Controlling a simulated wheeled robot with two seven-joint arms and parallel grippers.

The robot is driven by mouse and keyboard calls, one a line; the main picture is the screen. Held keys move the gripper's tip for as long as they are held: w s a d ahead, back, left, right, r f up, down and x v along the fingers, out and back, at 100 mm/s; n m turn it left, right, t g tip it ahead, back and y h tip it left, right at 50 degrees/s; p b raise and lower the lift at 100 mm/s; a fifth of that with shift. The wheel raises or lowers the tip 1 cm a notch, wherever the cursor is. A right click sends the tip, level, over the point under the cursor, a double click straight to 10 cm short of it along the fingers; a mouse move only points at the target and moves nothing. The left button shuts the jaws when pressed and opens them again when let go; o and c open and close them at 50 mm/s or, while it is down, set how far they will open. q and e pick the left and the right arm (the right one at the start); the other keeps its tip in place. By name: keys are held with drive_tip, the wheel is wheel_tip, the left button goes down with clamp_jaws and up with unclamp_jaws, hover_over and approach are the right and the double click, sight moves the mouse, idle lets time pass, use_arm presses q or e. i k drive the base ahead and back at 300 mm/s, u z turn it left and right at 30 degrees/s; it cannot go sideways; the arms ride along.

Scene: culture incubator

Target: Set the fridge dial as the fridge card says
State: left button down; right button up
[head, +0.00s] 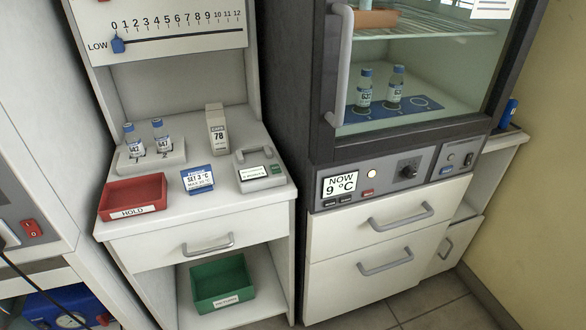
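The fridge dial (408,169) is a dark round knob on the grey control panel under the fridge's glass door. Its pointer setting is too small to read. The display (340,184) left of it reads "NOW 9 °C". A blue-topped card (198,179) stands on the white counter at left. It reads "SET 3 °C", with a smaller line below that I cannot read surely. Neither of my grippers is in view.
The fridge door (430,60) is shut, with a vertical handle (344,65) sticking out. A red HOLD tray (133,195), a vial rack (150,158), a box marked 78 (216,130) and a grey device (258,171) stand around the card. Space before the panel looks clear.

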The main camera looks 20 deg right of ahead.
sight(409, 171)
drive_tip(key=u, duration=0.25)
drive_tip(key=k, duration=1.15)
drive_tip(key=z, duration=1.95)
drive_tip(key=i, duration=1)
